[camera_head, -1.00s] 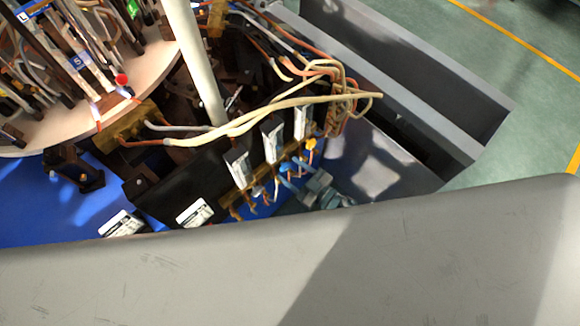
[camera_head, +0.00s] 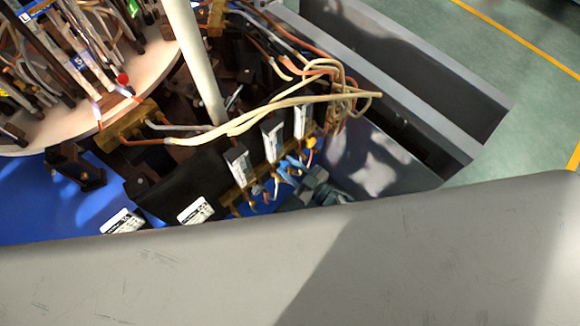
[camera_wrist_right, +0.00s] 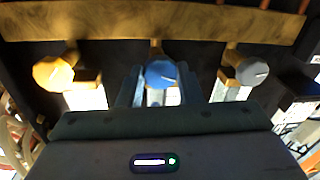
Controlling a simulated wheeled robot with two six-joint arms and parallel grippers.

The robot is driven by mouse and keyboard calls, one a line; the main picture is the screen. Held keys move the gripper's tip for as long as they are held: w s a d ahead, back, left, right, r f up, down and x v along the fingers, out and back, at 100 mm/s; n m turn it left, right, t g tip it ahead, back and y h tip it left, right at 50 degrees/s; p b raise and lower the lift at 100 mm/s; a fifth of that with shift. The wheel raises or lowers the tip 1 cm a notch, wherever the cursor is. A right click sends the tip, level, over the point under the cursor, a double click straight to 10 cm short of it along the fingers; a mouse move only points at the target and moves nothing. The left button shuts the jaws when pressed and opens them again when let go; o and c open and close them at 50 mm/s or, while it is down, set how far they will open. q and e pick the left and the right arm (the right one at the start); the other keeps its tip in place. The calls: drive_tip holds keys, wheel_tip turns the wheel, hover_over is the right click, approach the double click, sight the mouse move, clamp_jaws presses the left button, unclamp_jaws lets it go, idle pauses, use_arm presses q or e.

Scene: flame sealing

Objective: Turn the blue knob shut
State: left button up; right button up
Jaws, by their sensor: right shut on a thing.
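The blue knob (camera_wrist_right: 160,73) sits in the middle of a row of three knobs on a brass manifold (camera_wrist_right: 150,22) in the right wrist view. My right gripper (camera_wrist_right: 158,88) is shut on it, with one finger on each side. In the head view the right gripper (camera_head: 298,172) reaches the knob row from the lower right, and its fingers hide most of the blue knob. The left gripper is not in view.
A yellow knob (camera_wrist_right: 54,73) and a grey knob (camera_wrist_right: 251,71) flank the blue one closely. Cream hoses (camera_head: 270,112) cross above the knobs. A round plate (camera_head: 150,62) with glass tubes and small flames stands at upper left.

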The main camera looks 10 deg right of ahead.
drive_tip(key=m+p, duration=0.2)
drive_tip(key=shift+r+m+p, duration=0.15)
drive_tip(key=shift+m+p, duration=0.15)
drive_tip(key=shift+p, duration=0.05)
drive_tip(key=m+p, duration=0.2)
drive_tip(key=m, duration=0.1)
drive_tip(key=shift+m+t, duration=0.3)
drive_tip(key=shift+m, duration=0.1)
drive_tip(key=m+p, duration=0.1)
drive_tip(key=m, duration=0.1)
drive_tip(key=m+p, duration=0.1)
drive_tip(key=shift+f+m+t, duration=0.2)
drive_tip(key=shift+m+t, duration=0.1)
drive_tip(key=shift+m, duration=0.1)
drive_tip(key=shift+f+m+t+p, duration=0.15)
drive_tip(key=shift+m+p, duration=0.25)
drive_tip(key=shift+m, duration=0.8)
drive_tip(key=shift+m+t+p, duration=0.15)
drive_tip(key=shift+m+p, duration=0.2)
drive_tip(key=shift+m, duration=0.85)
drive_tip(key=o, duration=1)
drive_tip(key=shift+c, duration=0.2)
